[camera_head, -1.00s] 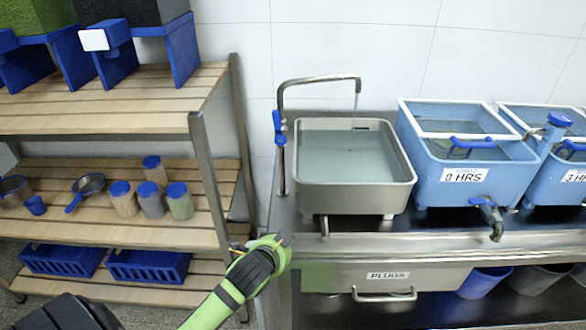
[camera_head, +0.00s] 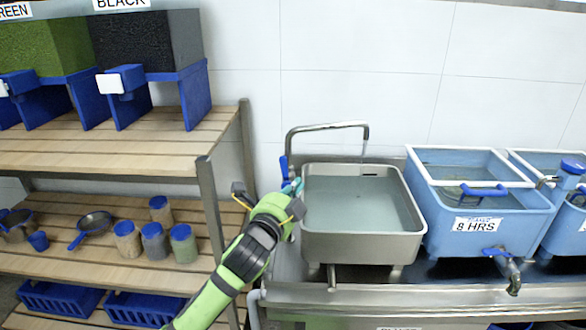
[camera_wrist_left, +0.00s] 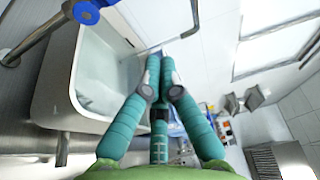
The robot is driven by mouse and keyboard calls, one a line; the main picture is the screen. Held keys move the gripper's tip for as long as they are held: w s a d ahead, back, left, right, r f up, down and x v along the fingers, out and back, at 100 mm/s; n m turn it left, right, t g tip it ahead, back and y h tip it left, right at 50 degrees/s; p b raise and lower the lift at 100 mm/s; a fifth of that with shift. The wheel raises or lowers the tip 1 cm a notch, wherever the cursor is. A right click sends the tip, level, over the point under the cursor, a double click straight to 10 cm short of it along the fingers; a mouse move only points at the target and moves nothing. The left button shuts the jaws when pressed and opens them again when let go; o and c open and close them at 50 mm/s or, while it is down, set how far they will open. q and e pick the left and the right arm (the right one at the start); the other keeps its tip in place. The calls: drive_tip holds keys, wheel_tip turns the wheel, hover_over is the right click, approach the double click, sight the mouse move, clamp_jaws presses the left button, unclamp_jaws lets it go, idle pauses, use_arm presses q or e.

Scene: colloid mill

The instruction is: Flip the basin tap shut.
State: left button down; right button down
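The basin tap (camera_head: 326,127) is a bent metal pipe at the left back of the steel basin (camera_head: 365,246). A thin stream seems to fall from its spout. The tap's blue lever (camera_head: 284,168) is on the upright pipe, its lower part close behind my gripper. My left gripper (camera_head: 293,187) is beside the basin's left rim, just below and right of the lever; I cannot tell if they touch. In the left wrist view the teal fingers (camera_wrist_left: 161,62) draw together at the tips, with nothing seen between them. A blue knob-like part (camera_wrist_left: 86,12), likely the lever, lies apart from them. My right gripper is out of view.
Blue soaking tanks (camera_head: 480,235) stand right of the basin on the steel bench (camera_head: 440,292). A wooden shelf rack (camera_head: 110,150) with jars, a pan and blue stands is close on the left. My arm passes between rack and bench.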

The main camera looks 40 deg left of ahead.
sight(284, 166)
use_arm(q)
drive_tip(key=p+x, duration=0.2)
drive_tip(key=x, duration=0.7)
drive_tip(key=a, duration=0.1)
drive_tip(key=s+a+p, duration=0.1)
drive_tip(key=s+a, duration=0.1)
drive_tip(key=shift+a+f+p, duration=0.2)
drive_tip(key=shift+p, duration=0.2)
drive_tip(key=shift+w, duration=0.1)
